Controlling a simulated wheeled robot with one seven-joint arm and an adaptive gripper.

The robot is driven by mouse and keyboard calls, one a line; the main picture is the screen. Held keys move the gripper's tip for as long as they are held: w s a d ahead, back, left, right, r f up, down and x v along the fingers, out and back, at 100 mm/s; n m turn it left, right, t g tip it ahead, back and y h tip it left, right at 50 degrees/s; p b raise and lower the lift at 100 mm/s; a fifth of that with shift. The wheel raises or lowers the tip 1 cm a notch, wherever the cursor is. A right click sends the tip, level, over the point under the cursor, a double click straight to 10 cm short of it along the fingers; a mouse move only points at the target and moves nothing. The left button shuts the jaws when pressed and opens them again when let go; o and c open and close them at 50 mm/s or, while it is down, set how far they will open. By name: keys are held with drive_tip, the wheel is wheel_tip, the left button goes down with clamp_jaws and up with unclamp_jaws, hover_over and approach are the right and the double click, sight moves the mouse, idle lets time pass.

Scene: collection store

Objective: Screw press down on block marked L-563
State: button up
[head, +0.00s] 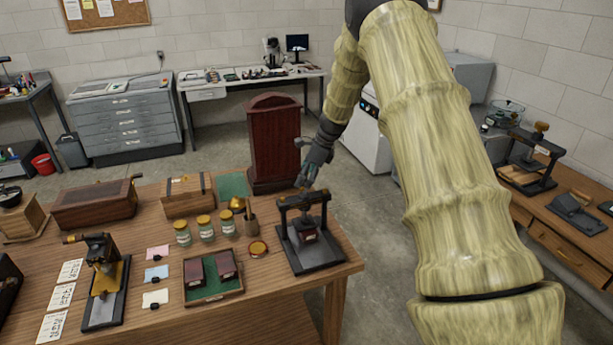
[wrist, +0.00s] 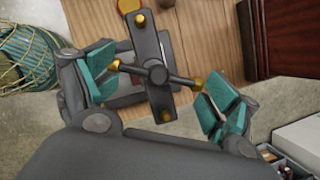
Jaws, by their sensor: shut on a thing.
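The screw press (head: 318,253) stands at the right end of the wooden table, a dark frame on a dark base. A dark red block (head: 308,228) sits in it under the crossbeam; its label is too small to read. In the wrist view the press's dark beam (wrist: 150,50) runs below me, with the cross handle (wrist: 181,78) and its brass ends on top. My gripper (wrist: 160,82) has its teal fingers at both ends of the handle and is shut on it. In the head view my gripper (head: 306,180) is at the press top. The block is mostly hidden from the wrist.
Left of the press are a jar lid (head: 257,248), several jars (head: 206,227) and a tray (head: 212,294) with dark red blocks. A tall red wooden cabinet (head: 274,145) stands just behind. Another press (head: 530,165) stands on the right bench. Open floor lies right of the table.

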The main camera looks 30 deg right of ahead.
drive_tip(key=shift+s+a+f, duration=0.2)
drive_tip(key=shift+s+f, duration=0.05)
drive_tip(key=shift+f, duration=0.1)
drive_tip(key=o, duration=0.8)
drive_tip(key=shift+w+a, duration=0.1)
drive_tip(key=shift+c, duration=0.2)
drive_tip(key=shift+r, duration=0.15)
drive_tip(key=shift+d+r, duration=0.2)
drive_tip(key=shift+d, duration=0.05)
drive_tip(key=shift+d+r, duration=0.15)
drive_tip(key=shift+r, duration=0.4)
drive_tip(key=v, duration=1)
drive_tip(key=shift+r, duration=0.25)
